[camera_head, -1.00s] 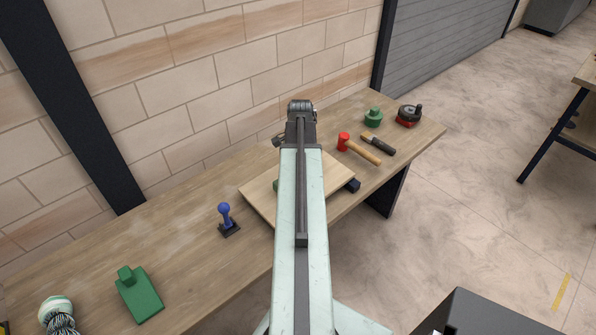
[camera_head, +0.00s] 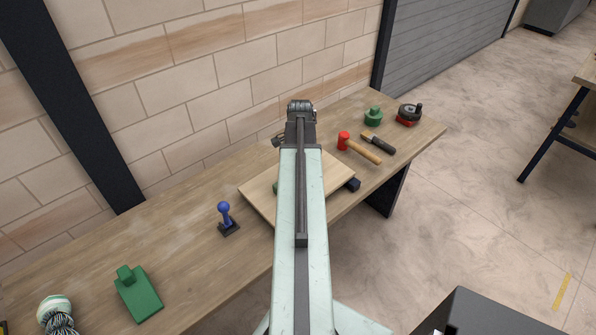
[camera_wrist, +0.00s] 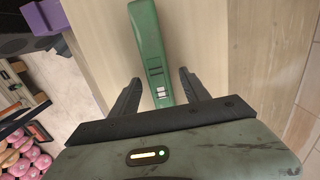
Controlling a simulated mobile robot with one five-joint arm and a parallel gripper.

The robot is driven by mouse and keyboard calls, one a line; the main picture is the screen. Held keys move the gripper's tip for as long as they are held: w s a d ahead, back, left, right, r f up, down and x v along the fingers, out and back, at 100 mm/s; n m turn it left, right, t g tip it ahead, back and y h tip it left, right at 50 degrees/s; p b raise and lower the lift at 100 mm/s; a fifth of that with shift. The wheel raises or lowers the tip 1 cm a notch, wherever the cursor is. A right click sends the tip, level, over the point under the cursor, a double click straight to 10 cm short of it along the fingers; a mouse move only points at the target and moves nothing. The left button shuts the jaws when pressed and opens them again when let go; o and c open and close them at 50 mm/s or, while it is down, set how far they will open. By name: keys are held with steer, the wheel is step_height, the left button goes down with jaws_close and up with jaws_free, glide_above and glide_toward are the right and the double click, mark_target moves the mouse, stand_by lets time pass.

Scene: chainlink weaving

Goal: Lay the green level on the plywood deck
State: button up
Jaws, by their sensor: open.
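The green level (camera_wrist: 151,45) is a long green bar with pale marks in the wrist view. It appears to lie on the pale plywood deck (camera_wrist: 92,35), which also shows in the head view (camera_head: 258,192) on the bench. My gripper (camera_wrist: 160,82) is open, with one dark finger on each side of the level's near end. I see gaps between the fingers and the bar.
The wooden bench (camera_head: 180,240) runs along a block wall. A blue-knobbed tool (camera_head: 226,217) and a green block (camera_head: 138,295) stand left of the deck.

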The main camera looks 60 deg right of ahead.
step_height(320, 180, up, 8)
steer(key=p, duration=0.8)
steer(key=shift+s+d, duration=0.1)
steer(key=shift+d, duration=0.05)
steer(key=shift+f, duration=0.1)
steer(key=w+a+n, duration=0.5)
steer(key=w+a, duration=1.3)
steer(key=a, duration=0.2)
steer(key=w+a+n, duration=0.2)
steer(key=a+n, duration=0.6)
steer(key=a, duration=0.7)
steer(key=w+a+n, duration=0.1)
steer(key=a+n, duration=0.7)
steer(key=a, duration=0.8)
steer(key=shift+w+n, duration=0.3)
steer(key=shift+w, duration=0.05)
